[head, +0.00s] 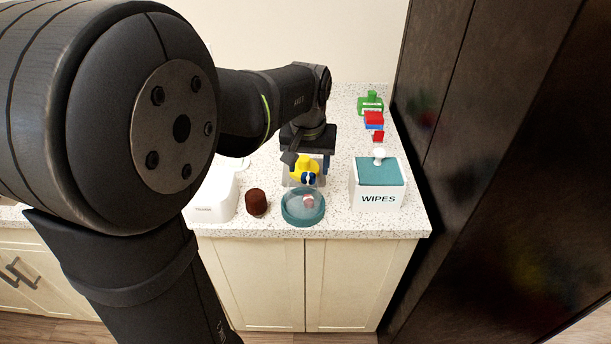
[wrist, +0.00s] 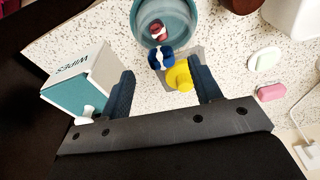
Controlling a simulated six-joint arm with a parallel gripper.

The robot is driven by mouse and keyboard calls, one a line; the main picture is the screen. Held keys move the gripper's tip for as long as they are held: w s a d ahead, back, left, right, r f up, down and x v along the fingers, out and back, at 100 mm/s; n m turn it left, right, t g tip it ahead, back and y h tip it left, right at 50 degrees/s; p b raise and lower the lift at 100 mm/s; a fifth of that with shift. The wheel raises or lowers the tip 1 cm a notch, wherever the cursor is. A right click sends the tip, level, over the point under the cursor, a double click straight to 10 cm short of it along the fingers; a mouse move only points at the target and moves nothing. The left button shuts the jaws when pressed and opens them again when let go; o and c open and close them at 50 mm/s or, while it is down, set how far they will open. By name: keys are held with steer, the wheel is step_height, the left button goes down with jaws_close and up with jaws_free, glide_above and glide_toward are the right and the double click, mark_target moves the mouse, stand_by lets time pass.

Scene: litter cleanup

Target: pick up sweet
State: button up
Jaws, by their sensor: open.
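A small blue piece with a white middle (wrist: 161,58), which looks like the wrapped sweet, lies against a yellow object (wrist: 180,76) on a grey patch of the counter. In the head view the blue piece (head: 309,178) shows in front of the yellow object (head: 303,166), below my gripper. My gripper (head: 308,160) is open above them; in the wrist view its two dark fingers (wrist: 161,71) stand wide on either side of them. Nothing is held. A teal round bowl (head: 302,220) with a small reddish piece (wrist: 158,30) inside stands just in front of the blue piece.
The wipes box (head: 378,198) stands right of the bowl, a brown cup (head: 256,202) and white container (head: 212,197) left. Red, blue and green items (head: 371,103) are farther back. A pink bar (wrist: 271,92) and pale oval (wrist: 264,60) lie at the wrist view's right. A dark cabinet (head: 480,160) bounds the right.

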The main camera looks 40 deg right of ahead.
mark_target(308, 174)
steer(key=f, duration=0.3)
steer(key=shift+w+d+f, duration=0.2)
steer(key=shift+w+d, duration=0.1)
steer(key=c, duration=1.1)
steer(key=shift+r, duration=0.15)
steer(key=shift+r, duration=0.3)
steer(key=r, duration=0.3)
steer(key=shift+s+r, duration=0.25)
steer(key=shift+r, duration=0.1)
steer(key=s+r, duration=0.2)
steer(key=s, duration=0.1)
steer(key=s+r, duration=0.2)
steer(key=s, duration=0.2)
steer(key=s+r, duration=0.2)
steer(key=s, duration=0.2)
steer(key=shift+s+d+r, duration=0.1)
steer(key=shift+r, duration=0.15)
